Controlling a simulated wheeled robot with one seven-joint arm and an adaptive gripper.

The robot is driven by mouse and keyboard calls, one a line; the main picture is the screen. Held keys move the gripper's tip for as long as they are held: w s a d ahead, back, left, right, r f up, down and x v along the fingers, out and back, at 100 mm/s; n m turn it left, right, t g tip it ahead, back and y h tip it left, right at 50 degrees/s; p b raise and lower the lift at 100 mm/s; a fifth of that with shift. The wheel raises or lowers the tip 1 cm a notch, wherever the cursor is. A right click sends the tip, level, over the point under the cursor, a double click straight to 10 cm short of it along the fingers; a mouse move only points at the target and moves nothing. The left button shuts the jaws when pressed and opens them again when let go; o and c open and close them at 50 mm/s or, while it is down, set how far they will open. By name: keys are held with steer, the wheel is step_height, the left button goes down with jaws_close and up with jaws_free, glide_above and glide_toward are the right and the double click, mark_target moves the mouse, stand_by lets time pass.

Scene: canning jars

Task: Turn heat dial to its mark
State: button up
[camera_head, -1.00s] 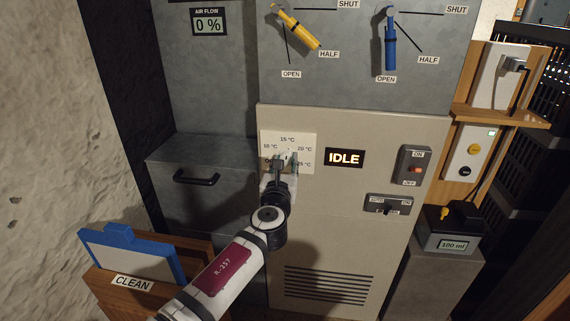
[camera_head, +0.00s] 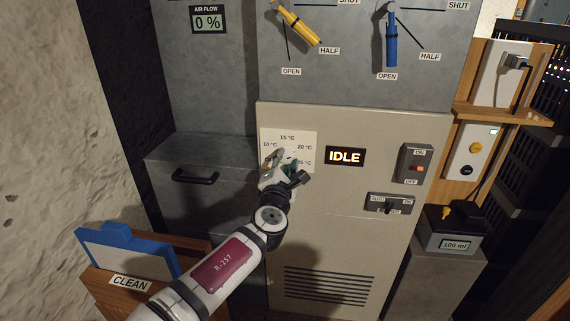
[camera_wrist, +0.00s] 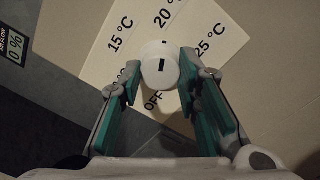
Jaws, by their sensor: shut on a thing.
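The heat dial (camera_wrist: 160,72) is a white round knob with a short black line on its face. The white scale plate (camera_head: 307,139) carries OFF, 10, 15, 20 and 25 °C. My gripper (camera_head: 282,158) is at the plate, turned at a slant, and hides the dial in the head view. In the wrist view my gripper (camera_wrist: 158,78) has its teal-padded fingers shut on the dial from both sides. The 10 °C label is partly covered by the left finger.
Right of the plate are an IDLE display (camera_head: 345,157), an ON/OFF switch (camera_head: 415,164) and a smaller switch (camera_head: 389,204). Yellow (camera_head: 298,25) and blue (camera_head: 391,40) valve handles sit above. A CLEAN box (camera_head: 132,283) stands at the lower left.

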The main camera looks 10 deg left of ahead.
steer(key=m+b, duration=0.1)
steer(key=m, duration=0.5)
steer(key=shift+f, duration=0.2)
steer(key=m, duration=0.6)
steer(key=shift+h+b, duration=0.3)
steer(key=shift+b, duration=0.1)
steer(key=m, duration=0.6)
steer(key=shift+m, duration=0.4)
steer(key=m, duration=0.4)
steer(key=shift+s+a+m, duration=0.1)
steer(key=shift+m, duration=0.3)
steer(key=o, duration=1.1)
steer(key=shift+o, duration=0.4)
steer(key=shift+r, duration=0.1)
